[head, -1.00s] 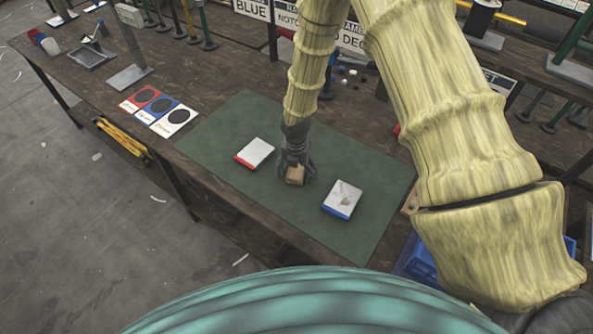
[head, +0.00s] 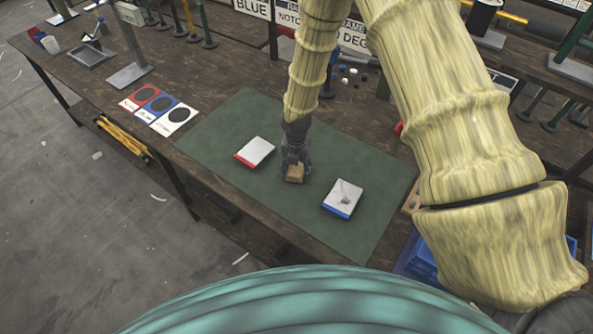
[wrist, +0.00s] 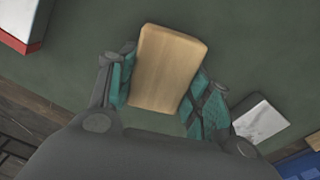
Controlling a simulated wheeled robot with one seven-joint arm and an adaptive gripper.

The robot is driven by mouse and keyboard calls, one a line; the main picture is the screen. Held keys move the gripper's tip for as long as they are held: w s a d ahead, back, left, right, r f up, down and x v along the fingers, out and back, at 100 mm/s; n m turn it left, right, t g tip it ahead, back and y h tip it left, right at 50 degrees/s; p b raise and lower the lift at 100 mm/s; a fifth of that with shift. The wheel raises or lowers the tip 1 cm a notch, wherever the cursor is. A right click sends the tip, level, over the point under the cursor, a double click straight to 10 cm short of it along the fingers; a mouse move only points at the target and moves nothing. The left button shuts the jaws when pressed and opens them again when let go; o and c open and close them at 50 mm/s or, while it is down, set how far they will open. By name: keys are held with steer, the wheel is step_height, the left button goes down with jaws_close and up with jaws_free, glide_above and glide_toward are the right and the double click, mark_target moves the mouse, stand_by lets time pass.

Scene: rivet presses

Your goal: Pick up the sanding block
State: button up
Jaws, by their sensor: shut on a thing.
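The sanding block is a light brown wooden block (head: 294,173) over the green mat (head: 240,115), between two white-topped plates. It also fills the middle of the wrist view (wrist: 168,68). My gripper (head: 296,165) comes down on it from above. In the wrist view, the teal-padded fingers of my gripper (wrist: 165,95) are shut on the block's two sides. I cannot tell whether the block touches the mat.
A red-edged plate (head: 255,152) lies left of the block and a blue-edged plate (head: 342,199) lies right of it. Red, blue and white cards (head: 160,108) lie left of the mat on the brown bench. The mat's front part is clear.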

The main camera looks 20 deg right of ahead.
steer(key=shift+r+b, duration=0.45)
steer(key=shift+r, duration=0.15)
steer(key=shift+r+b, duration=0.5)
steer(key=shift+r, duration=0.35)
steer(key=s+a+b, duration=0.1)
steer(key=s, duration=0.4)
steer(key=s+a+r+b, duration=0.1)
steer(key=s+b, duration=0.1)
steer(key=s, duration=0.3)
steer(key=s+a+b, duration=0.1)
steer(key=s+b, duration=0.1)
steer(key=s, duration=0.3)
steer(key=shift+s+r, duration=0.3)
steer(key=shift+s, duration=0.05)
steer(key=o, duration=0.3)
steer(key=shift+c, duration=0.5)
